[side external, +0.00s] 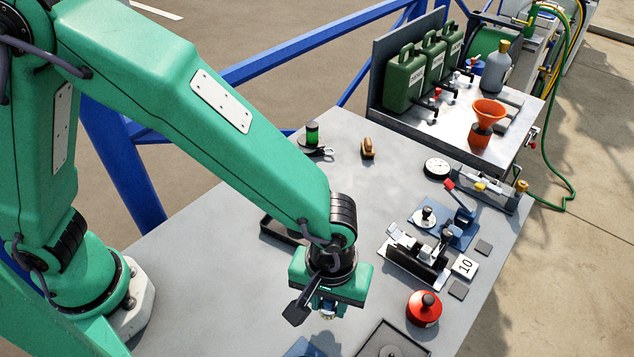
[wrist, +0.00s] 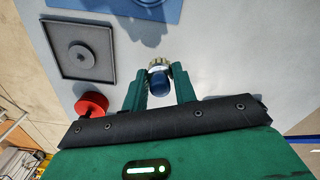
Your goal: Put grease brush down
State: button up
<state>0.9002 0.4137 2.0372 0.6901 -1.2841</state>
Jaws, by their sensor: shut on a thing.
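The grease brush (wrist: 159,84) has a blue rounded end and a tan, ribbed part beyond it. In the wrist view it sits between the two green fingers of my gripper (wrist: 160,88), which is shut on it. In the side view my gripper (side external: 327,304) points down over the front part of the grey bench, and only a small bit of the brush shows below it. The brush appears held above the bench top, with a dark shadow beyond it in the wrist view. Its far end is hidden.
A blue plate (wrist: 115,12) and a dark square tray (wrist: 66,70) with a disc lie close by. A red round can (side external: 424,310) stands to the right. A clamp fixture (side external: 418,262) and blue-based tool stand behind. Bare bench (side external: 215,290) lies left.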

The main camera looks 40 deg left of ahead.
aim_at(328, 311)
jog(key=shift+f, duration=1.75)
jog(key=shift+f, duration=0.1)
jog(key=o, duration=0.9)
jog(key=shift+o, duration=0.2)
notch_tip(328, 311, up, 12)
jog(key=shift+r, duration=0.15)
jog(key=shift+a, duration=0.1)
